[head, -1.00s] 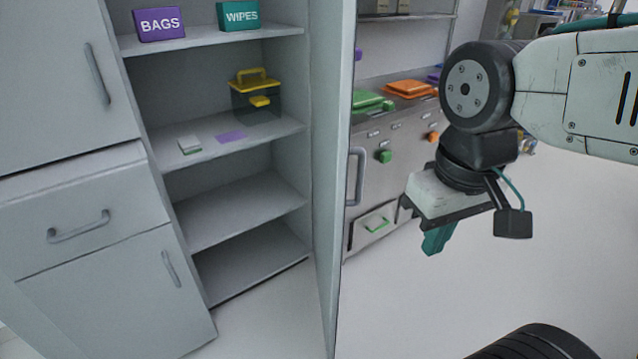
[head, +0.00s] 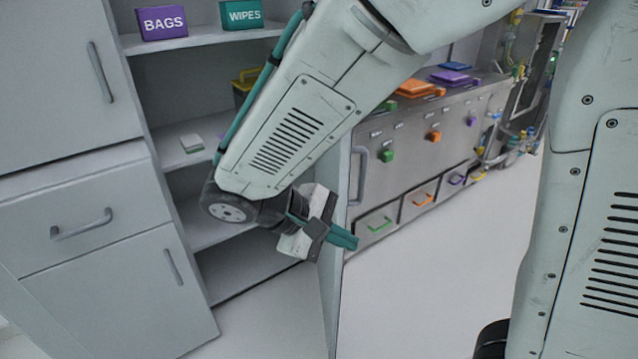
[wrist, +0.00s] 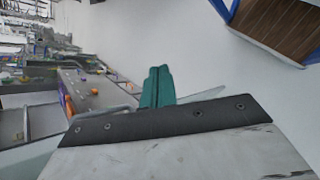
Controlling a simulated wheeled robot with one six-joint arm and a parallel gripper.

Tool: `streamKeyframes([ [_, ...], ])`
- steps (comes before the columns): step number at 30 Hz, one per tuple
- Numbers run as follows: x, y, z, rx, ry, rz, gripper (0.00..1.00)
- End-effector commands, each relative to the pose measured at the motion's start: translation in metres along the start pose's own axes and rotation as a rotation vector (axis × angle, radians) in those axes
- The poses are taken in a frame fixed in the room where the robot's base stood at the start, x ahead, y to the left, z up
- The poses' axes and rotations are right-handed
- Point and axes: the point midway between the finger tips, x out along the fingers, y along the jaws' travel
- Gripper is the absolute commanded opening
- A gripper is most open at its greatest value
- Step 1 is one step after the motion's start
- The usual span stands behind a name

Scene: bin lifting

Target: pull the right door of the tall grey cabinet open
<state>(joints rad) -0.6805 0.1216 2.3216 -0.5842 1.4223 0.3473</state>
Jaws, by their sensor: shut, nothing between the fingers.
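The tall grey cabinet (head: 70,130) stands at the left in the head view, its right-hand shelf bay uncovered. Its right door (head: 337,290) stands swung out and shows nearly edge-on, a narrow upright strip right of the shelves. A grey bar handle (head: 358,176) shows just right of the door's edge; I cannot tell if it is on the door. My gripper (head: 347,240), with teal fingers, is low by the door's edge, pointing right. The fingers are shut and empty, also in the wrist view (wrist: 157,87). I cannot tell whether they touch the door.
My arm crosses in front of the shelves, which hold a BAGS box (head: 161,22), a WIPES box (head: 241,14) and a partly hidden yellow-topped box. A steel counter with coloured-handled drawers (head: 415,200) stands behind at the right. The floor (head: 440,290) there is clear.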

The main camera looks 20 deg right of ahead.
Motion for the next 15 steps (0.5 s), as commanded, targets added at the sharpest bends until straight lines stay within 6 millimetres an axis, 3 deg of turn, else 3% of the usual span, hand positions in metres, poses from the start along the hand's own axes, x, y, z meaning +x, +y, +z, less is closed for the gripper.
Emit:
streamKeyframes([
  [3,-0.015,-0.009,-0.04,-0.007,-0.006,0.24,0.0],
  [9,-0.048,-0.017,-0.1,0.086,0.091,0.598,0.0],
  [12,-0.068,-0.014,-0.124,0.183,0.18,0.741,0.0],
  [15,-0.089,0.002,-0.134,0.314,0.272,0.825,0.0],
])
